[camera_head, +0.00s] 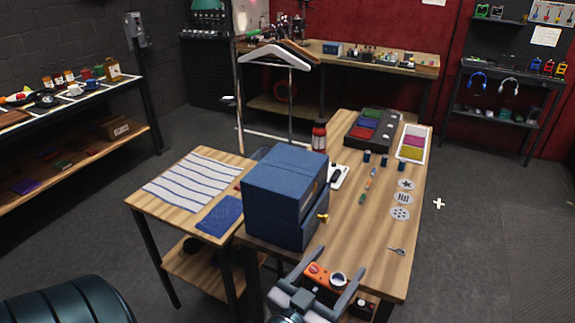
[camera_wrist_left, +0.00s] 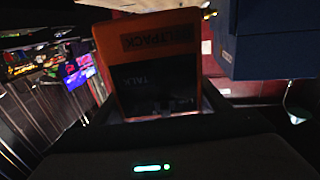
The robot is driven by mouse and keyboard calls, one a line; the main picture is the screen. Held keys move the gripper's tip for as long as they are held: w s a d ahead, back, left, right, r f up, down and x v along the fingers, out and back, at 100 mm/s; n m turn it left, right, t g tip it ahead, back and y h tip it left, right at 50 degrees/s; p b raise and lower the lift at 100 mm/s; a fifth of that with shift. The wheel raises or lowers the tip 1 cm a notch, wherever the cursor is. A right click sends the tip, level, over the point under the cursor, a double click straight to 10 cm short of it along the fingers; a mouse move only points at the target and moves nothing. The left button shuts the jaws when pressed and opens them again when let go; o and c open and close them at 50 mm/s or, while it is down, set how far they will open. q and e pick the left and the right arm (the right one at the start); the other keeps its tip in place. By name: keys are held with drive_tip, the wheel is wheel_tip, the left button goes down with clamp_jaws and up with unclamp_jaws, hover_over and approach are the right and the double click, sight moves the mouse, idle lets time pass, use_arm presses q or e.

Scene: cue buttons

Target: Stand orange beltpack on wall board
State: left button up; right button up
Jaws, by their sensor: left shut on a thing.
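The orange beltpack (camera_head: 318,271) is between the fingers of my left gripper (camera_head: 322,283), at the bottom middle of the head view over the front of the wooden table. In the left wrist view the beltpack (camera_wrist_left: 150,45) fills the upper middle, with an orange top marked BELTPACK and a dark lower face marked TALK. My left gripper is shut on it. A dark shelf unit (camera_head: 520,60) stands against the red wall at the right, with several small coloured packs (camera_head: 548,66) on its board. I cannot tell for certain which board is the wall board. My right gripper is not in view.
A large blue box (camera_head: 285,190) stands on the table (camera_head: 345,225) just beyond my left gripper. Round cue discs (camera_head: 403,198), a spoon (camera_head: 397,251) and a tray of coloured pads (camera_head: 372,130) lie on the table. The floor (camera_head: 465,235) to the right is clear.

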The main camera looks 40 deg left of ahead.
use_arm(q)
drive_tip(key=w+a+r+n+g+y+p, duration=0.1)
drive_tip(key=w+a+r+n+y+p, duration=0.2)
drive_tip(key=w+r, duration=0.7)
drive_tip(key=w+a+r+n+g+y+p, duration=0.2)
drive_tip(key=w+a+r+y+p, duration=0.5)
drive_tip(key=w+a+r+p, duration=0.4)
wheel_tip(320, 180, up, 4)
drive_tip(key=a+n, duration=0.1)
drive_tip(key=a, duration=0.1)
drive_tip(key=shift+w+a+n, duration=0.2)
drive_tip(key=shift+a+n, duration=0.15)
drive_tip(key=shift+n, duration=0.05)
drive_tip(key=shift+s, duration=0.1)
